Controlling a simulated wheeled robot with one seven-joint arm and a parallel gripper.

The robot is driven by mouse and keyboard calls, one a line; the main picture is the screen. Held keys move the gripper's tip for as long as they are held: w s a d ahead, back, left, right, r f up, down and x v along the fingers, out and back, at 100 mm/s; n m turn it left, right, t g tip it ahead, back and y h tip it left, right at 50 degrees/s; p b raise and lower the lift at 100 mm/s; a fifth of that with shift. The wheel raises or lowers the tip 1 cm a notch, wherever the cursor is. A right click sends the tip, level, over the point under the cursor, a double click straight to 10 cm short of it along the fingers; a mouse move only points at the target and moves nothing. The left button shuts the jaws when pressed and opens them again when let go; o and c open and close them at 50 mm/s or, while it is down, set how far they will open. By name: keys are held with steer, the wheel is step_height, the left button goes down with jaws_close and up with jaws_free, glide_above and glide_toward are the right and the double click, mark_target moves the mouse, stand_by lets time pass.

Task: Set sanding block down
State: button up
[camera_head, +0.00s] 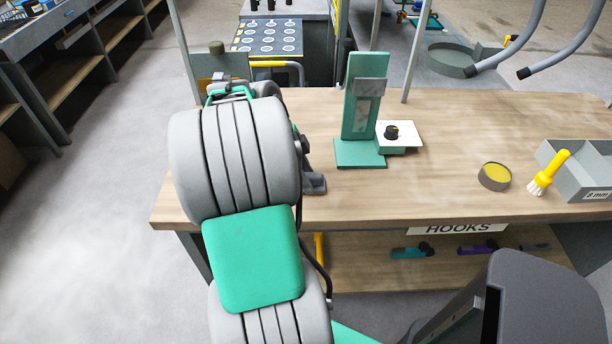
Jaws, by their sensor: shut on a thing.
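My arm (252,258) rises from the bottom of the head view, with grey ribbed links and a green cover, and reaches over the left end of the wooden workbench (440,195). My gripper is hidden behind the large grey link, so its jaws and whatever is between them do not show. No sanding block can be made out. A dark grey piece (315,183) shows at the link's right edge, low over the bench; I cannot tell what it belongs to.
A green upright stand (360,110) and a white plate with a black knob (401,135) are at mid-bench. A round yellow-topped tin (494,175), a yellow-handled brush (548,172) and a grey bin (582,172) are at right. Bare wood lies between stand and front edge.

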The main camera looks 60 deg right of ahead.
steer(key=shift+f, duration=0.1)
steer(key=o, duration=1.3)
steer(key=p+v, duration=0.3)
steer(key=v, duration=0.9)
steer(key=w+a+n+t+h, duration=0.2)
steer(key=w+a+n+t, duration=0.1)
steer(key=w+a+n, duration=0.9)
steer(key=a+f+n+t+y, duration=0.1)
steer(key=a+n, duration=0.5)
steer(key=a, duration=0.2)
steer(key=a+f+n+t+y, duration=0.1)
steer(key=a+f+n, duration=0.1)
steer(key=a+n, duration=0.4)
steer(key=s+a+f+n+t+y, duration=0.1)
steer(key=a+n+t+y, duration=0.1)
steer(key=a+n, duration=0.4)
steer(key=shift+a+f+n, duration=0.15)
steer(key=shift+a+n, duration=0.25)
steer(key=shift+a, duration=1.45)
